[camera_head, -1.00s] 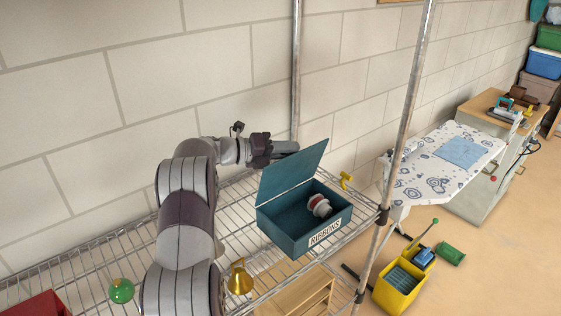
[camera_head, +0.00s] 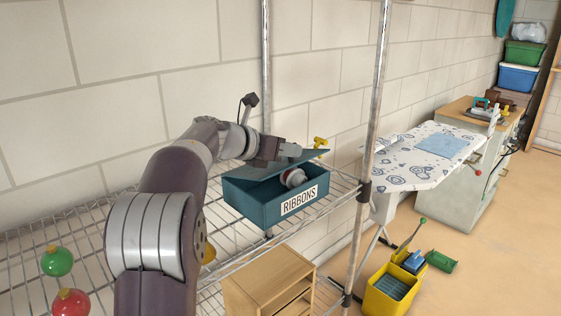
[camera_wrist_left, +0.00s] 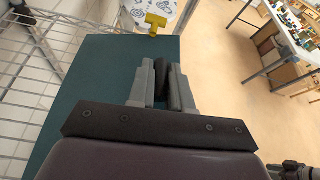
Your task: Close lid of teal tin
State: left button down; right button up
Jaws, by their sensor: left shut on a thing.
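The teal tin (camera_head: 262,205) with a RIBBONS label stands on the wire shelf in the head view. Its lid (camera_head: 312,157) is tilted low over the box, partly lowered, with a gap at the front.
A yellow tap-shaped thing (camera_head: 320,142) stands just behind the tin. Green (camera_head: 57,261) and red (camera_head: 70,302) baubles lie at the shelf's left. A metal post (camera_head: 374,110) rises to the right of the tin. A wooden box (camera_head: 268,278) sits below.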

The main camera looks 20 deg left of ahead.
aim_at(292, 167)
pick_arm(q)
jog(key=shift+s+d+f+m+t+y+b, duration=0.1)
jog(key=shift+d+f+m+y+b, duration=0.25)
jog(key=shift+f+b, duration=0.5)
jog(key=shift+s+d+f+m+t+y+b, duration=0.15)
jog(key=shift+f+m+b, duration=0.35)
jog(key=shift+b, duration=0.7)
jog(key=shift+s+d+f+m+t+y+b, duration=0.1)
jog(key=shift+d+f+m+y+b, duration=0.25)
jog(key=shift+f+b, duration=0.5)
jog(key=shift+r, duration=0.25)
jog(key=c, duration=1.1)
grip_release()
jog(key=v, duration=1.2)
jog(key=shift+s+p, duration=0.3)
jog(key=shift+p, duration=0.15)
jog(key=shift+a+r, duration=0.1)
